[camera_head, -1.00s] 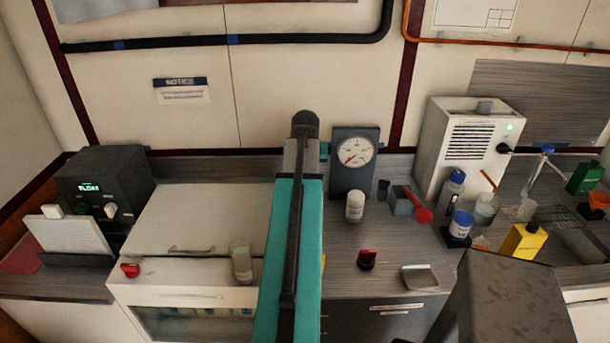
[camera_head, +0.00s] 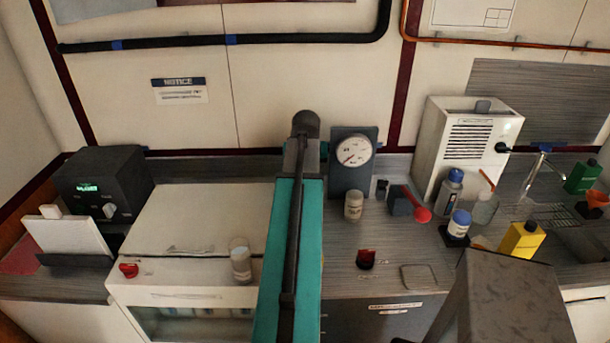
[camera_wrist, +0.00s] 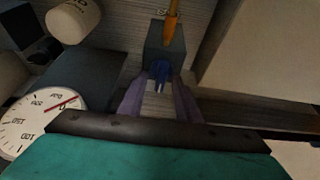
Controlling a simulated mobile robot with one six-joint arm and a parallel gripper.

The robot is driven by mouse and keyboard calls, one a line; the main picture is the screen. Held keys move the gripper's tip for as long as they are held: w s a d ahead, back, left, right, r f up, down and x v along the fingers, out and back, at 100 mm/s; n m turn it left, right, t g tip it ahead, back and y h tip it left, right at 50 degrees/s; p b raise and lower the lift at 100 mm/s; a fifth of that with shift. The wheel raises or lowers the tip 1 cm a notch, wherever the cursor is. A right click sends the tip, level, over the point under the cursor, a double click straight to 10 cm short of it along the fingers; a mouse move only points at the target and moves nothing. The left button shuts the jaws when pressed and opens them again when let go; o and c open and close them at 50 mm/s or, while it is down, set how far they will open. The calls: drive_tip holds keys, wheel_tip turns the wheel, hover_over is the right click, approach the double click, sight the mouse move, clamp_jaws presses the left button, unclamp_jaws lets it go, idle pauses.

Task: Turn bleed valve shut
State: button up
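In the wrist view a small blue handle (camera_wrist: 159,70) sits at the near end of a dark grey block (camera_wrist: 166,43), with an orange rod or pipe (camera_wrist: 172,14) at its far end. It looks like the bleed valve. The two purple fingers of my gripper (camera_wrist: 161,86) reach toward it, and the blue handle lies between their tips. I cannot tell whether the fingers touch it. In the head view my arm hides the gripper and the valve. A round white gauge (camera_head: 353,150) on a dark panel stands just right of my arm; it also shows in the wrist view (camera_wrist: 38,120).
A white-capped bottle (camera_head: 354,206) stands in front of the gauge. A beaker (camera_head: 240,262) stands left of my arm. A white machine (camera_head: 465,140), bottles and a tap crowd the right side.

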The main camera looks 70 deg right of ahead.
drive_tip(key=shift+r, duration=0.15)
drive_tip(key=b+v, duration=0.3)
drive_tip(key=v, duration=1)
drive_tip(key=shift+s+a+r, duration=0.15)
drive_tip(key=shift+a+r, duration=0.05)
drive_tip(key=shift+a, duration=0.05)
idle(0.6)
